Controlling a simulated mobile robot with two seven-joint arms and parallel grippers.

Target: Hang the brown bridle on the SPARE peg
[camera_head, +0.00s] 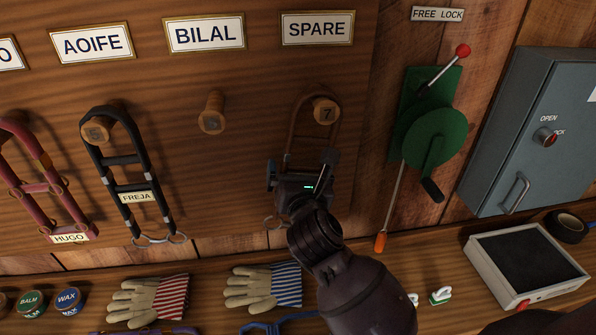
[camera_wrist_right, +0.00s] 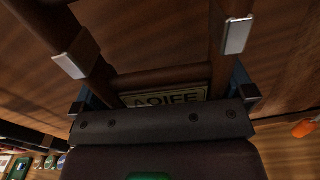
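The brown bridle (camera_head: 292,139) is at the SPARE peg (camera_head: 327,110), a wooden peg numbered 7 under the SPARE plate (camera_head: 317,29). Its top loop surrounds the peg's face in the head view; I cannot tell whether its weight rests there. My right gripper (camera_head: 301,172) is below the peg, its fingers on both outer sides of the bridle's straps, and appears shut on it. The wrist view shows the bridle's brown straps (camera_wrist_right: 225,75) with silver fittings and its AOIFE plate (camera_wrist_right: 166,99) between the fingers. My gripper hides the bridle's lower part, except a ring. My left gripper is not in view.
The BILAL peg (camera_head: 212,113) is empty. A black FREJA bridle (camera_head: 126,160) and a red HUGO bridle (camera_head: 45,188) hang at left. A green crank device (camera_head: 435,135) and a grey cabinet (camera_head: 520,125) are at right. Gloves (camera_head: 262,287) and tins lie on the bench below.

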